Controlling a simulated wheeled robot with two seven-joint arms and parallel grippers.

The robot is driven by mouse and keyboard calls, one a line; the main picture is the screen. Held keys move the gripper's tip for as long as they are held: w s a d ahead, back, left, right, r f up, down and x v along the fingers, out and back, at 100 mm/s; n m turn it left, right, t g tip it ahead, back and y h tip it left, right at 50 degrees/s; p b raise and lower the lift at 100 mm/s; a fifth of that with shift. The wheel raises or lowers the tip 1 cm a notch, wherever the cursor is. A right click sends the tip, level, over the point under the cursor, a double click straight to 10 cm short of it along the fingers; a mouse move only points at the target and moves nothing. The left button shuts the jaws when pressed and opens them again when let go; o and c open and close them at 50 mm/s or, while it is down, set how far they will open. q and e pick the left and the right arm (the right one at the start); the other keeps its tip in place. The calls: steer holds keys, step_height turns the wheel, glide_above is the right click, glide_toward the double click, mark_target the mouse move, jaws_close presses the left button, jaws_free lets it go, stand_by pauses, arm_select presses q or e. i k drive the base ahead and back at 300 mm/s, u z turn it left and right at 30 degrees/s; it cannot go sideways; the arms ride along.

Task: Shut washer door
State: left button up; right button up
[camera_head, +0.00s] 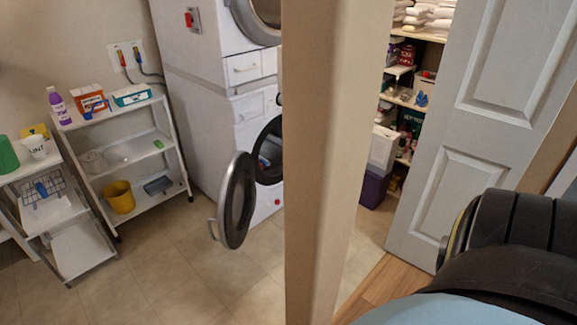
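A white washer (252,107) stands below a second white machine (205,50), partly hidden behind a beige wall edge. The washer's round door (238,200), dark with a silver rim, stands swung open toward the lower left, with a handle at its left side. The drum opening (268,150) is dark, with something blue inside; its right part is hidden by the wall edge. A dark, ribbed part of my own body fills the lower right. Neither of my grippers is in view.
The beige wall edge (325,160) stands between me and the washer. White carts (137,147) with bottles, boxes and buckets stand at the left. A white panelled door (480,120) and stocked shelves (408,100) are at the right. Tiled floor (170,265) in front of the washer is clear.

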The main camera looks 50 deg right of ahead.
mark_target(232, 237)
steer(key=z, duration=0.1)
steer(key=i, duration=2.85)
steer(key=z, duration=2.45)
